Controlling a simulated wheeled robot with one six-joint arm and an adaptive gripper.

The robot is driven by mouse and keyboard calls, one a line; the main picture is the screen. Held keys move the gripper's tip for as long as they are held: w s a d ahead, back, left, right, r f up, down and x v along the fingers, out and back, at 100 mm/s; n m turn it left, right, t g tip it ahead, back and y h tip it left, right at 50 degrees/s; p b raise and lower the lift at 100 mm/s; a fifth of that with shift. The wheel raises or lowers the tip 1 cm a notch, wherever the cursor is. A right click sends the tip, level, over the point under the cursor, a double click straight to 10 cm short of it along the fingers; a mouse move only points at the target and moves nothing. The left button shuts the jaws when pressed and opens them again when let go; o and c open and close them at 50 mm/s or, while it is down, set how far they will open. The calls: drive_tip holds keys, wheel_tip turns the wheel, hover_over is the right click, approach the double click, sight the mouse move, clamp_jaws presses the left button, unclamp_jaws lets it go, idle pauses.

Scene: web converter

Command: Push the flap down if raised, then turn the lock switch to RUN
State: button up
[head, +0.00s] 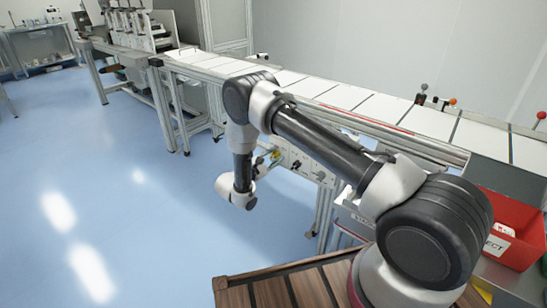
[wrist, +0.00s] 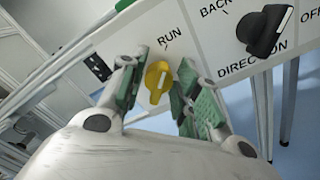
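The yellow lock switch (wrist: 158,80) sits on a white control panel in the wrist view, just below the printed word RUN. Its grip stands roughly upright in the picture; I cannot tell which setting it is at. My gripper (wrist: 160,76) has one green-padded finger on each side of the switch. The fingers are apart, with narrow gaps to the switch. No raised flap shows over the switch, and I cannot pick the flap out. In the head view my gripper (head: 262,165) is at the panel (head: 297,162) under the conveyor, partly hidden by my arm.
The conveyor (head: 345,97) runs above the panel. A red bin (head: 512,225) stands at the right. Blue floor (head: 110,190) is open at the left.

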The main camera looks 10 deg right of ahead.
drive_tip(key=shift+o, duration=0.7)
drive_tip(key=v, duration=1.2)
